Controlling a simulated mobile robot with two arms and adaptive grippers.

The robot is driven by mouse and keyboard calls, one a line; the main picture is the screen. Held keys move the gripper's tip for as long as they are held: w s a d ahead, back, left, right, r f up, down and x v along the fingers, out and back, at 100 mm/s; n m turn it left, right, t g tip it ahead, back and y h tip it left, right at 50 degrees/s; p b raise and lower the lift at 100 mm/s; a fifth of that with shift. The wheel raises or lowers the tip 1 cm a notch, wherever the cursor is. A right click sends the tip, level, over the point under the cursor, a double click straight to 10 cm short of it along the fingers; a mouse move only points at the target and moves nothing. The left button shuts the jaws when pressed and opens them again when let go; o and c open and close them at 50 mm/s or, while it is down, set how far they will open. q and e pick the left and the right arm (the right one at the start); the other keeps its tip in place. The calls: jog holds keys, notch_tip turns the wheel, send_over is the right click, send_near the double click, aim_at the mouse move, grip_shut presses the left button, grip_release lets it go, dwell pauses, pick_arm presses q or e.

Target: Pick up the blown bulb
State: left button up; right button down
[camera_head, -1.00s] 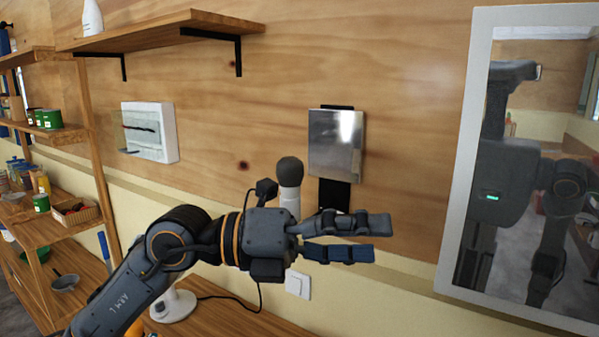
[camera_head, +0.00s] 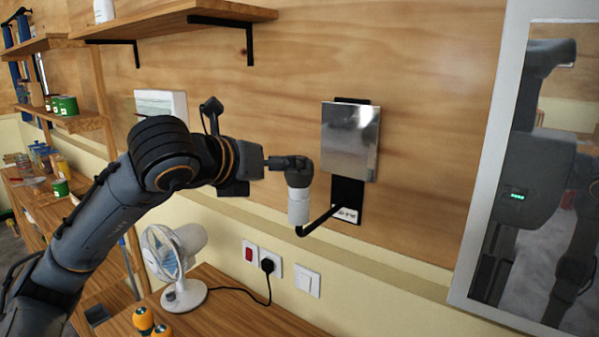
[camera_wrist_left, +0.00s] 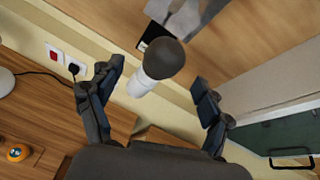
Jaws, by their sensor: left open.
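The blown bulb (camera_head: 300,178) is dark grey and sits upright in a white socket (camera_head: 298,208) on a black bracket arm from the wall lamp with a metal plate (camera_head: 350,138). In the left wrist view the dark bulb (camera_wrist_left: 166,57) and white socket (camera_wrist_left: 150,79) show between my spread fingers. My left gripper (camera_head: 290,162) is at bulb height, its fingers partly covering the bulb in the head view. It is open, with a finger on each side and gaps visible in the wrist view (camera_wrist_left: 156,73). Contact cannot be told from the head view. My right gripper is not in view.
A mirror (camera_head: 510,160) in a pale frame hangs to the right. Below are a red-switched socket with plug (camera_head: 267,266), a switch (camera_head: 307,281), and a wooden counter (camera_head: 235,315) with a fan (camera_head: 172,255) and orange-topped items (camera_head: 143,319). A shelf (camera_head: 180,18) is above.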

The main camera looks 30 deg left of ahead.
aim_at(299, 183)
pick_arm(q)
jog(key=p+x, duration=0.1)
jog(key=x, duration=0.1)
jog(key=p+x, duration=0.1)
jog(key=x, duration=0.1)
jog(key=p+x, duration=0.1)
jog(key=shift+w+d+r+p, duration=0.25)
jog(key=shift+w+p, duration=0.1)
jog(key=shift+w, duration=0.15)
jog(key=shift+w+f, duration=0.25)
jog(key=shift+s, duration=0.1)
jog(key=c, duration=1.3)
